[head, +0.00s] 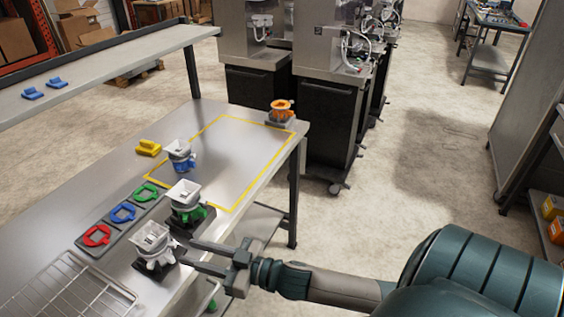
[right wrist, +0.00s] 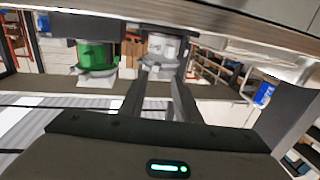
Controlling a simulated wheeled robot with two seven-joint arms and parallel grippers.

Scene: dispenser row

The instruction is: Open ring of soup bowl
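The nearest vessel is a white-grey square-topped bowl (head: 152,236) with a light grey ring clamp around it, on a black base at the table's front edge. In the right wrist view the grey ring clamp (right wrist: 160,58) shows just beyond the fingertips. My right gripper (head: 186,252) is level with this bowl, on its right side, its two fingers apart; contact with the clamp cannot be told. A similar bowl with a green ring (head: 184,197) stands behind it, also seen in the right wrist view (right wrist: 95,58). My left gripper is not in view.
A bowl with a blue ring (head: 180,156) and one with orange (head: 281,111) stand farther back. Red, blue and green loose rings lie on a grey tray (head: 108,240). A wire rack (head: 70,290) lies at front left. The yellow-outlined table area (head: 235,160) is mostly clear.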

